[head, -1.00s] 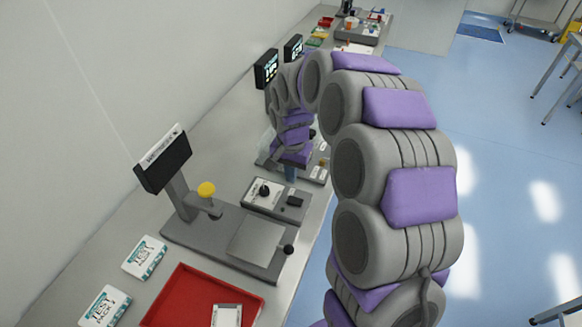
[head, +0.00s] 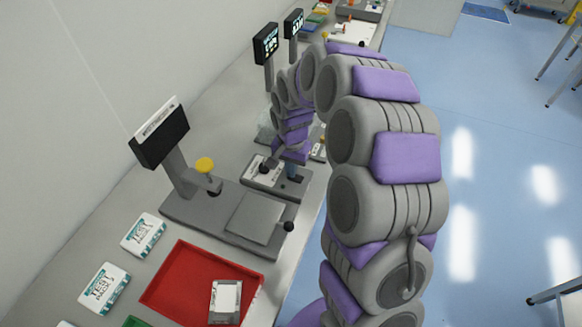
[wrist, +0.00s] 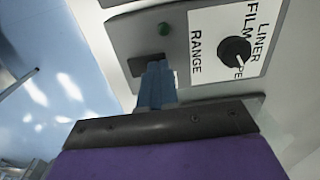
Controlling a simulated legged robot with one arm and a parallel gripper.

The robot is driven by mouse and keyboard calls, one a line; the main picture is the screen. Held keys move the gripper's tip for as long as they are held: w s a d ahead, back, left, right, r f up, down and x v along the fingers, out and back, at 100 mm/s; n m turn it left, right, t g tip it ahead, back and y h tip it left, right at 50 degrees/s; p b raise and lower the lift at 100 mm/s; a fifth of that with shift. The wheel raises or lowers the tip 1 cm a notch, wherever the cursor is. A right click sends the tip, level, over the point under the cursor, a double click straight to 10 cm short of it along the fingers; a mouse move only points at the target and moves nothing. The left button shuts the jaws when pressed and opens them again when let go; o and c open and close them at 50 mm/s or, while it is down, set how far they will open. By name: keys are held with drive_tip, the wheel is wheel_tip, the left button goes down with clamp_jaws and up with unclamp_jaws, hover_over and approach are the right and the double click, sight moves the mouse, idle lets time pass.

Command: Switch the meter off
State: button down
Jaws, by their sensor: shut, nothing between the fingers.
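The small grey control box (head: 245,182) sits on the bench behind the grey test stand. Its white label plate (wrist: 205,48) reads RANGE, FILM, LINER and PE and carries a black knob (wrist: 235,51), which also shows in the head view (head: 265,168). A small round green part (wrist: 163,29) is on the box's face beside the plate. My gripper (wrist: 158,68) is shut and empty, its blue fingers over the box beside the plate. The fingers hide the surface under them, and I cannot tell whether they touch it. A black display (head: 266,46) on a post stands farther back.
The test stand (head: 205,235) has its own display (head: 159,135), a yellow knob (head: 204,165) and a flat plate (head: 254,217). A red tray (head: 190,282) and white test packs (head: 143,234) lie nearer. A second display (head: 293,22) stands behind.

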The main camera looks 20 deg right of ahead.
drive_tip(key=shift+f, duration=0.1)
drive_tip(key=shift+s+d, duration=0.1)
idle(0.3)
drive_tip(key=shift+s+d+r, duration=0.3)
drive_tip(key=shift+s+d, duration=0.05)
drive_tip(key=shift+d, duration=0.2)
drive_tip(key=shift+r, duration=0.1)
